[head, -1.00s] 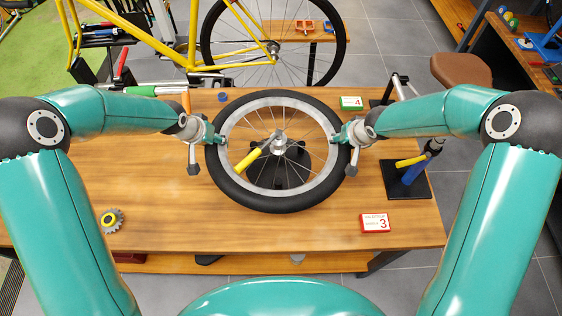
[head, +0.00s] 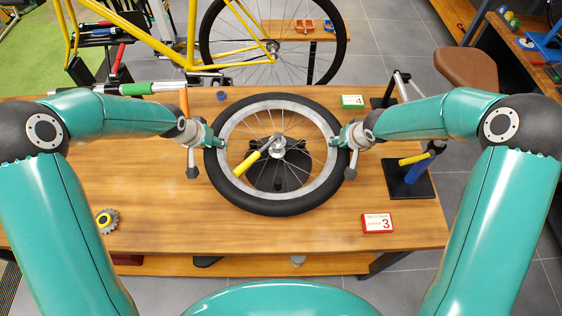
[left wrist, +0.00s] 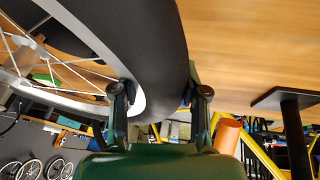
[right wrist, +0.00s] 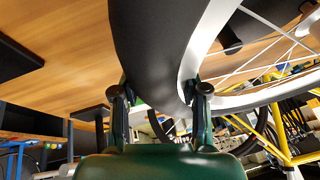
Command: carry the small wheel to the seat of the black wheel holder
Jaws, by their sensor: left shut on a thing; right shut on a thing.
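The small wheel (head: 233,187), with a black tyre, grey rim and thin spokes, is held roughly flat over the table. My left gripper (head: 219,143) is shut on its left side, and my right gripper (head: 337,142) on its right side. The wrist views show the fingers of the left gripper (left wrist: 160,92) and right gripper (right wrist: 160,91) either side of tyre and rim. The black wheel holder (head: 268,181) shows through the spokes beneath the wheel, with a yellow-handled lever (head: 248,163). The wheel hub covers part of it; I cannot tell the gap between them.
The wooden table (head: 150,220) bears a toothed gear (head: 107,221) at left, a red-edged card (head: 378,223) and a green-edged card (head: 352,102). A black stand with a blue post (head: 417,171) is right of the wheel. A yellow bicycle (head: 150,38) stands behind.

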